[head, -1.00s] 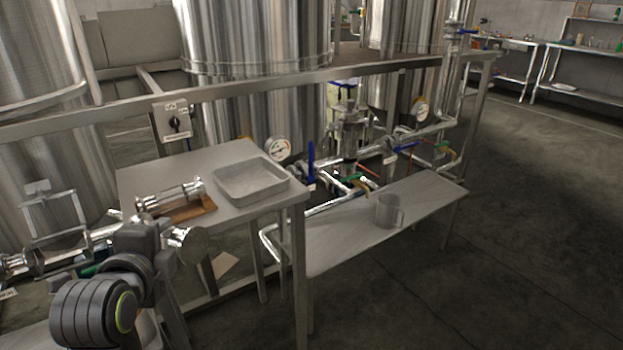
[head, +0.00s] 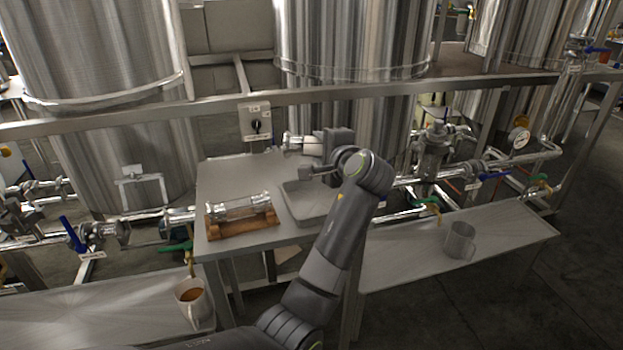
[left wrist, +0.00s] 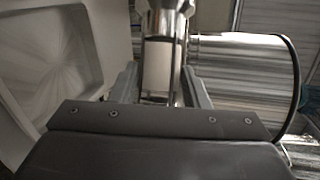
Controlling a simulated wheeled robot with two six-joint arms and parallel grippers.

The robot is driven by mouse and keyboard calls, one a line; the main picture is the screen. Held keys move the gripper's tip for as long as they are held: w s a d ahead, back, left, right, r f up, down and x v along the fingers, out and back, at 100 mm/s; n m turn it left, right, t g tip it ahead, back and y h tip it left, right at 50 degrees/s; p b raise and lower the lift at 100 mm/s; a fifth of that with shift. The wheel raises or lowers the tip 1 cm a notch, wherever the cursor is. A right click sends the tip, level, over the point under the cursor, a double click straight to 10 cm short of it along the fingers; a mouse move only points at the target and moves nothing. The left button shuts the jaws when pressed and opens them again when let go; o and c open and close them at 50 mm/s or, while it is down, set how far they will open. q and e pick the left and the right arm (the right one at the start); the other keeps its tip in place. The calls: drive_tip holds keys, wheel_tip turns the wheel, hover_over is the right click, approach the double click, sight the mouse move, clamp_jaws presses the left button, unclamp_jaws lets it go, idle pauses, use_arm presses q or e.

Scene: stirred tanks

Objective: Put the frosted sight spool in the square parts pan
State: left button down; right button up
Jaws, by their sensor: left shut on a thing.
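My left gripper (head: 318,150) is shut on the frosted sight spool (head: 311,147), which has a shiny metal end and a whitish middle. In the left wrist view the spool (left wrist: 158,66) shows between the two fingers. The gripper and spool are at the back edge of the square parts pan (head: 305,212), seemingly above it; the exact height is hard to tell. The pan is a shallow grey metal tray on the small steel table, partly hidden by my left arm. Its rim also shows at left in the left wrist view (left wrist: 88,45). My right gripper is not in view.
A steel rail (head: 330,91) and tall tanks stand behind the table. A grey mug (head: 460,240) is on the right bench, a filled cup (head: 193,303) on the left one.

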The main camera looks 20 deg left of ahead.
use_arm(q)
drive_tip(key=shift+w+r, duration=0.15)
drive_tip(key=shift+w, duration=0.05)
wheel_tip(320, 180, down, 10)
drive_tip(key=shift+d+r, duration=0.1)
drive_tip(key=shift+r, duration=0.1)
drive_tip(key=shift+f+b, duration=0.15)
drive_tip(key=shift+b, duration=0.15)
drive_tip(key=shift+f, duration=0.5)
drive_tip(key=c, duration=1.1)
unclamp_jaws()
drive_tip(key=o, duration=0.3)
drive_tip(key=shift+s, duration=0.1)
